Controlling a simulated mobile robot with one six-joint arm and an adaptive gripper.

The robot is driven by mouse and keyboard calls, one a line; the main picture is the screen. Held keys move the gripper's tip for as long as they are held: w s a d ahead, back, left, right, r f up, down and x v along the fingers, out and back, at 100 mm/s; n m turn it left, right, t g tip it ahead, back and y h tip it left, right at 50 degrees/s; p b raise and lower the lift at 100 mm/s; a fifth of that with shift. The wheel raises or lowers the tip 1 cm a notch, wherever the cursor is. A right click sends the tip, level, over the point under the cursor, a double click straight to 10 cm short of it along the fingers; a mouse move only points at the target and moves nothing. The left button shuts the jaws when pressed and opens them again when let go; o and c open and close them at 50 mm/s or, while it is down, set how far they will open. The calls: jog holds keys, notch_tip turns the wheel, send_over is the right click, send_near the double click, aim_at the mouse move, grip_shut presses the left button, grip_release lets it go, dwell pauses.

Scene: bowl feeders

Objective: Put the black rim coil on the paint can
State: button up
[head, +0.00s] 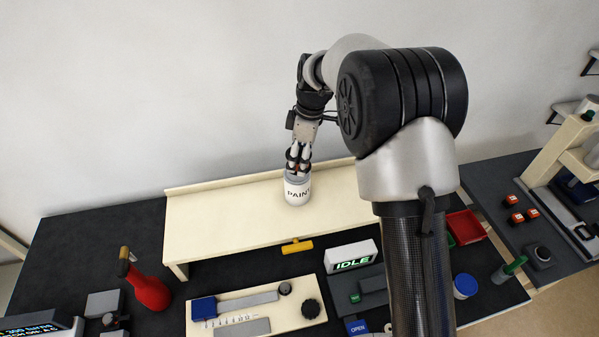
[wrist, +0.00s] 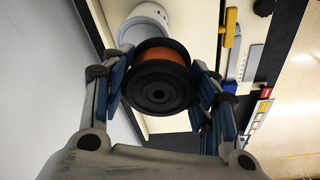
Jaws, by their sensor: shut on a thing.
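The black rim coil (wrist: 158,88) has black flanges and an orange winding. My gripper (wrist: 163,80) is shut on it, with blue finger pads at both sides. In the head view my gripper (head: 299,164) points down right over the paint can (head: 297,192), a white can lettered "PAINT". The can stands on the cream raised shelf (head: 225,215). In the wrist view the paint can (wrist: 146,20) shows behind the coil, partly hidden by it. The coil is close to the can's top; I cannot tell whether they touch.
A yellow handle (head: 297,246) is at the shelf's front edge. Below stand a lit "IDLE" sign (head: 352,257), a cream fixture board (head: 262,309) and a red bottle (head: 150,290). A red tray (head: 466,227) is to the right. The shelf's left part is clear.

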aim_at(300, 181)
jog(key=shift+f, duration=2.8)
jog(key=shift+f+b, duration=0.15)
jog(key=shift+b, duration=0.25)
jog(key=o, duration=1.2)
jog(key=r, duration=0.4)
jog(key=d+r+p, duration=0.1)
jog(key=r, duration=0.7)
jog(key=shift+s+d+r+p, duration=0.1)
jog(key=shift+s+d+p, duration=0.1)
jog(key=shift+d+p, duration=0.15)
